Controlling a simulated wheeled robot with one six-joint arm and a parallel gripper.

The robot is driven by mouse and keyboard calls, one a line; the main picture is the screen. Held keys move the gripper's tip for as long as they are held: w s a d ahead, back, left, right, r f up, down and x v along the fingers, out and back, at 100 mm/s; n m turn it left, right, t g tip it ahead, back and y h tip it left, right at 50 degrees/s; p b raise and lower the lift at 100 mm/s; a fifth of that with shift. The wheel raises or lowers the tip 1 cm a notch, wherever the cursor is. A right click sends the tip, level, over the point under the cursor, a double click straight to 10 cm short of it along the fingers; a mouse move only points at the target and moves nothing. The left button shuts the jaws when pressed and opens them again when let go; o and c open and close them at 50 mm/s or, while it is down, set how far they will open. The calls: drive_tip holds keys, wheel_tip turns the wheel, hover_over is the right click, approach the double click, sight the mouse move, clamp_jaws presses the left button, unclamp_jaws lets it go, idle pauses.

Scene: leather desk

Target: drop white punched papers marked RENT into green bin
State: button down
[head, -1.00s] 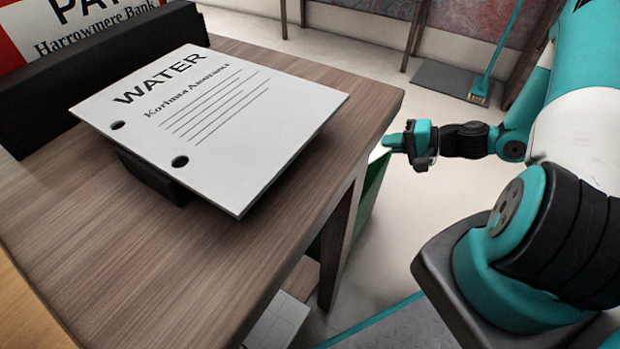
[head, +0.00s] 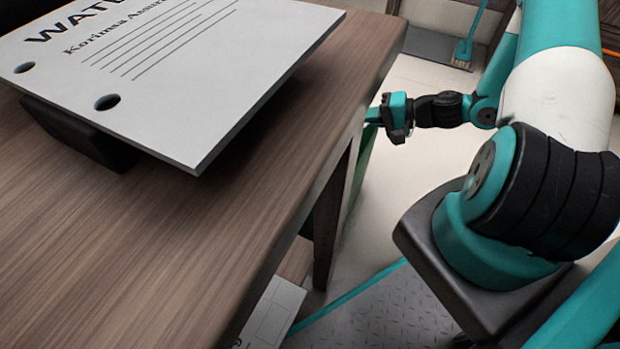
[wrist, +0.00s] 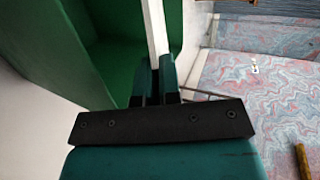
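My gripper (head: 380,114) hangs beyond the desk's right edge, beside the green bin (head: 362,165), which is mostly hidden by the desk in the head view. In the wrist view, my gripper (wrist: 156,74) has its fingers close together around a thin white sheet (wrist: 154,28), seen edge-on. The sheet crosses in front of the green bin's open inside, and the bin wall (wrist: 62,45) is at the left. No marking on this sheet can be read. A white punched paper headed WATER (head: 190,85) lies raised on a black support on the desk.
The brown wooden desk (head: 120,240) fills the left of the head view. A pale box (head: 272,312) stands low beside it. A broom (head: 463,50) and dark mat are at the back. Marbled panels show in the wrist view.

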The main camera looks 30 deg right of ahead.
drive_tip(key=c, duration=1.2)
unclamp_jaws()
drive_tip(key=shift+c, duration=0.2)
drive_tip(key=shift+d+r, duration=0.1)
drive_tip(key=p+v, duration=0.5)
drive_tip(key=v, duration=1.2)
drive_tip(key=shift+s+p, duration=0.2)
drive_tip(key=shift+p, duration=0.15)
